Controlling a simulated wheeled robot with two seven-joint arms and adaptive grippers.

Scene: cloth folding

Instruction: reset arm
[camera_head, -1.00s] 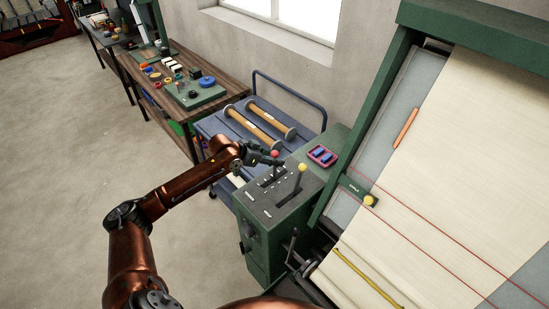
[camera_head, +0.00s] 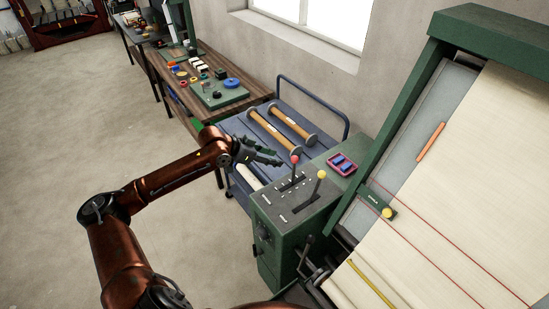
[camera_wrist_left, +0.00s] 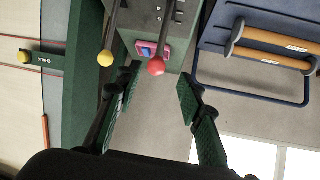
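My left gripper (camera_head: 277,157) is open and empty, to the left of the red-knobbed lever (camera_head: 295,159) on the green control box (camera_head: 300,206). In the left wrist view the two green-padded fingers of the left gripper (camera_wrist_left: 158,82) are spread apart. The red knob (camera_wrist_left: 156,66) shows between them, with nothing gripped. A second lever with a yellow knob (camera_head: 321,174) stands to the right of the red one; its knob also shows in the wrist view (camera_wrist_left: 105,58). My right gripper is not in view.
A blue cart (camera_head: 244,124) with two wooden rollers (camera_head: 292,124) stands behind the gripper. A pink tray (camera_head: 342,164) sits on the control box's back. The loom with pale cloth (camera_head: 470,170) fills the right side. Open floor (camera_head: 70,140) lies to the left.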

